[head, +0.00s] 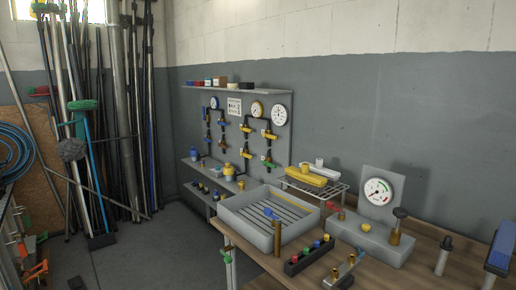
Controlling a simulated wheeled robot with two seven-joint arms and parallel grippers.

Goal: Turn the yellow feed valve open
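A grey panel (284,150) with dark pipework stands against the back wall beyond the bench. On its right pipe loop are yellow-handled valves, one on the left leg (245,128) and one on the right leg (270,134). Green handles sit lower on the same loop (268,161). The left loop carries blue handles (207,123). I cannot tell which yellow handle is the feed valve, or how far it is turned, because they are small here. Neither of my grippers shows in the head view.
A wooden bench (428,240) at the front right holds a grey tray (243,228), a wire rack (330,188), a gauge block (378,192) and several small fittings. Poles and brooms (125,110) lean at the left by a blue hose (14,150). Floor (155,250) is clear left of the bench.

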